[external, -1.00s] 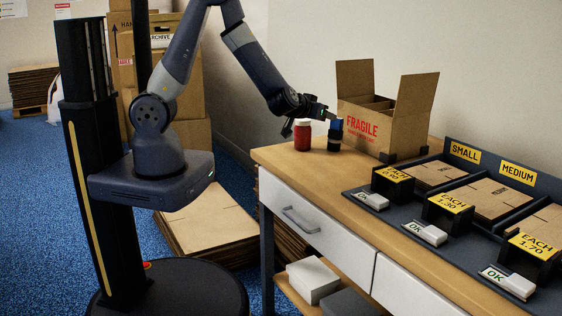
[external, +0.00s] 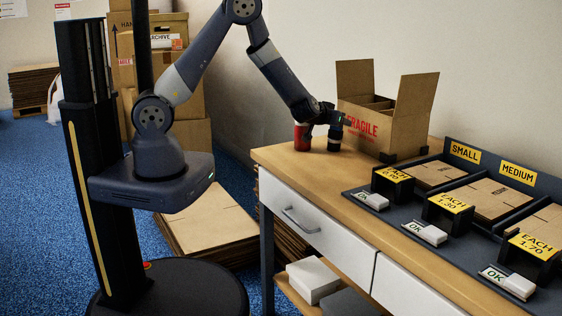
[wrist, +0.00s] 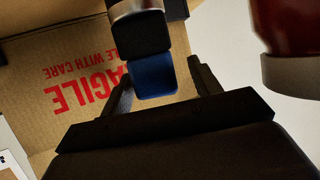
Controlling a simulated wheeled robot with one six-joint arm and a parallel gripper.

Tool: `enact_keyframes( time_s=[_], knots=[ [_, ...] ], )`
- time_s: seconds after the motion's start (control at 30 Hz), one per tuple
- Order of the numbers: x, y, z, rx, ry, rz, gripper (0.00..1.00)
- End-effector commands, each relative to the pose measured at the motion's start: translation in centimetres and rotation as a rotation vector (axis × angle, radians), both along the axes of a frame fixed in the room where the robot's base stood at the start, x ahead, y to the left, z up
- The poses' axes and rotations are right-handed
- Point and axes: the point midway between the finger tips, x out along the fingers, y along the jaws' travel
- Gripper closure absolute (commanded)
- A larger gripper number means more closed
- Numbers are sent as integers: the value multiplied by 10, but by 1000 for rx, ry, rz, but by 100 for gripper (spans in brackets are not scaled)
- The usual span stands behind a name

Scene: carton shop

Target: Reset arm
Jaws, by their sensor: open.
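My gripper (external: 338,118) is low over the near left end of the bench, at the top of a small dark container (external: 335,138). In the wrist view my gripper (wrist: 160,68) has its fingers apart, with the container's blue end (wrist: 155,80) showing between them; I cannot tell whether they touch it. The container's dark body continues up out of that view. A red jar (external: 301,138) stands just left of the container, partly covered by my gripper. The jar (wrist: 292,28) shows at the upper right of the wrist view.
An open carton marked FRAGILE (external: 375,120) stands right behind the container. A dark rack with flat cartons (external: 485,200) and yellow price signs fills the right of the wooden bench (external: 290,165). Stacked boxes (external: 185,85) stand behind my arm.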

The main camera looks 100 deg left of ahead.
Motion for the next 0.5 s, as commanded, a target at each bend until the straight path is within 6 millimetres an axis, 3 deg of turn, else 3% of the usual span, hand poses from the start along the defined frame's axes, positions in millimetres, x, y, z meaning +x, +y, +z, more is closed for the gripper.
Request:
enact_keyframes(
  time_s=[0.07, 0.1, 0.3, 0.5],
  knots=[
    [3, 7, -3, -1, 0, 0, 41],
    [3, 6, 9, 2, -4, -1, 41],
    [2, 6, 29, 1, -1, -1, 41],
    [2, 5, 35, -1, 0, 0, 41]
  ],
)
